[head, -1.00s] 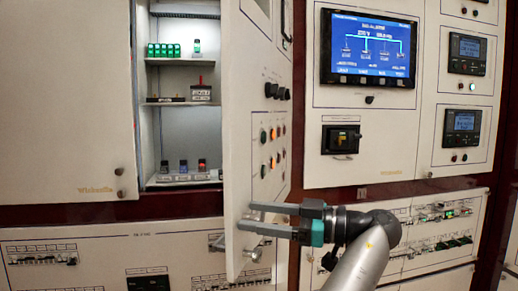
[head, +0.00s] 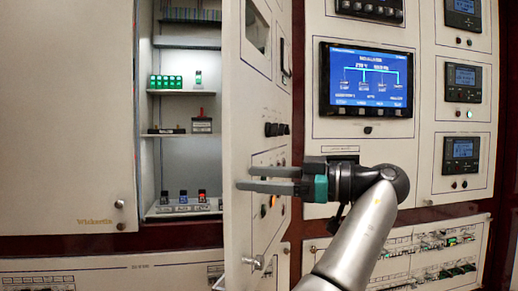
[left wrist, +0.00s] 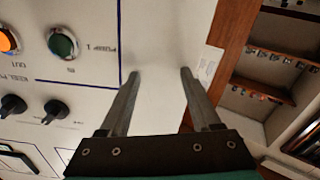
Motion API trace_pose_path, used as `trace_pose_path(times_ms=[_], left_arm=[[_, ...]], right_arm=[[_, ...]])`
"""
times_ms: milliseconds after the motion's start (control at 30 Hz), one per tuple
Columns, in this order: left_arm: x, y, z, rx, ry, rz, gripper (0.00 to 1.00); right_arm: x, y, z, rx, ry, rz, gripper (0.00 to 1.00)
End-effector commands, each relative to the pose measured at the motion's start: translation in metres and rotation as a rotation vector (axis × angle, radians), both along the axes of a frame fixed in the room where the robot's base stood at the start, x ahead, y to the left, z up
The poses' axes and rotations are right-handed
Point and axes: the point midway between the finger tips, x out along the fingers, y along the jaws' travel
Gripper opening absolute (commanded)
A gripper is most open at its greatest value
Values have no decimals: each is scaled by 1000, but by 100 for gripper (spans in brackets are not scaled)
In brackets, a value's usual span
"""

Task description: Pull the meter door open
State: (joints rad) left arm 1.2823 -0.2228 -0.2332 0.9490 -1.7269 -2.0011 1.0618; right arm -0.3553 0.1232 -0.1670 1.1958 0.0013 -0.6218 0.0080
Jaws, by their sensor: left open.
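The meter door (head: 238,130) is a white panel that stands swung out from the cabinet, seen nearly edge-on in the head view. Its outer face carries dark knobs, coloured buttons and a window. A small silver knob (head: 258,262) sits low on it. My left gripper (head: 246,178) is open and empty, in front of the door's face and above the silver knob. In the left wrist view the open fingers (left wrist: 160,73) point along the white door face (left wrist: 95,85), beside a green button and an orange one. I cannot tell whether they touch it. My right gripper is out of view.
Behind the door is an open lit compartment (head: 188,130) with shelves of small devices. A closed white door (head: 70,120) stands left of it. To the right is a fixed panel with a blue screen (head: 366,78) and meters. Breaker rows (head: 430,255) lie below.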

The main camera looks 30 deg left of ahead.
Motion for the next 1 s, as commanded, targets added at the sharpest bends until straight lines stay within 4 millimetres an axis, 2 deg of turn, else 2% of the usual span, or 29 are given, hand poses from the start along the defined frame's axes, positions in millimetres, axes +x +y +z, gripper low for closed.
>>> trace_pose_path(times_ms=[33,100,300,733,867,967,1000], left_arm=[[0,0,11,0,-2,0,64],[0,0,19,-1,-2,0,64],[0,0,35,-2,0,0,64],[0,0,40,-2,1,0,64],[4,1,35,-4,21,-10,50],[16,7,16,-12,91,-48,38],[24,9,4,-18,136,-71,34]], right_arm=[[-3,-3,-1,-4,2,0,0],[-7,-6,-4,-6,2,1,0],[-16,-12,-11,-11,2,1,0],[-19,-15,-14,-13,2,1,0],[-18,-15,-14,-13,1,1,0],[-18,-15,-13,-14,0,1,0],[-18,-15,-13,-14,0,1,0]])
